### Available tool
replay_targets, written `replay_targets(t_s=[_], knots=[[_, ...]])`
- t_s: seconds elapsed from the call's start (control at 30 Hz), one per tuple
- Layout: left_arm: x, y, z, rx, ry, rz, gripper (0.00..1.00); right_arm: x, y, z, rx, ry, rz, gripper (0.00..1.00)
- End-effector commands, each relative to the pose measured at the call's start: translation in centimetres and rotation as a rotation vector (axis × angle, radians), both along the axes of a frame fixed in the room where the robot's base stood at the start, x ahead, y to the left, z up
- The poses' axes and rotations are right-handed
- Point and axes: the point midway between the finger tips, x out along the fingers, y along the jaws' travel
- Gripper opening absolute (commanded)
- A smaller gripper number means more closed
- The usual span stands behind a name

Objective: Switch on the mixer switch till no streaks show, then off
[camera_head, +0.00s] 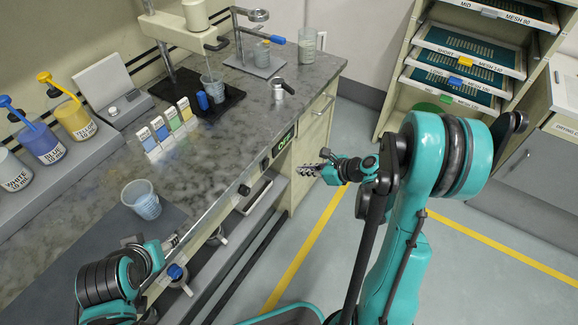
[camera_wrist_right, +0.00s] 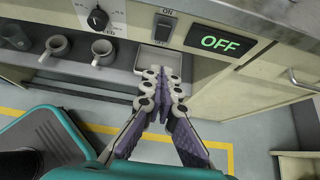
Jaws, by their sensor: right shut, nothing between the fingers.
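The mixer (camera_head: 197,16) stands at the back of the counter, its stirrer reaching into a clear cup (camera_head: 213,91) on a black base. Streaks in the cup are too small to tell. The mixer switch (camera_wrist_right: 165,29) is a dark rocker marked ON on the counter front, beside a green lit OFF display (camera_wrist_right: 221,42), which also shows in the head view (camera_head: 283,145). My right gripper (camera_head: 304,170) is shut and empty in front of the panel; in the wrist view its fingertips (camera_wrist_right: 163,76) are below the switch, apart from it. My left gripper (camera_head: 173,241) is small and partly hidden near the counter's front edge.
A speed knob (camera_wrist_right: 97,18) is left of the switch. Mugs (camera_wrist_right: 57,46) stand on a shelf under the counter. A cup (camera_head: 141,200), ink jars (camera_head: 75,119) and a scale (camera_head: 110,87) are on the counter. A screen rack (camera_head: 462,66) stands at right. The floor between is clear.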

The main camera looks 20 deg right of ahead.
Motion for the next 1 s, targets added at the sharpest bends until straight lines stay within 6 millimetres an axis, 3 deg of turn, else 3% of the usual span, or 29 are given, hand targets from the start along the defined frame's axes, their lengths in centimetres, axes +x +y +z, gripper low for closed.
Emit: replay_targets(t_s=[0.47,0.7,1.0], knots=[[0.0,0.0,-3.9,0.001,0.0,-0.001,0.52,6.1,4.9,-5.8,-0.002,-0.002,0.005,0.0],[0.0,0.0,-4.5,0.001,0.0,-0.001,0.52,8.5,6.7,-4.8,0.0,0.0,0.003,0.0],[0.0,0.0,-4.6,0.001,0.0,-0.001,0.52,9.0,7.0,-4.5,-0.002,-0.001,0.0,0.0]])
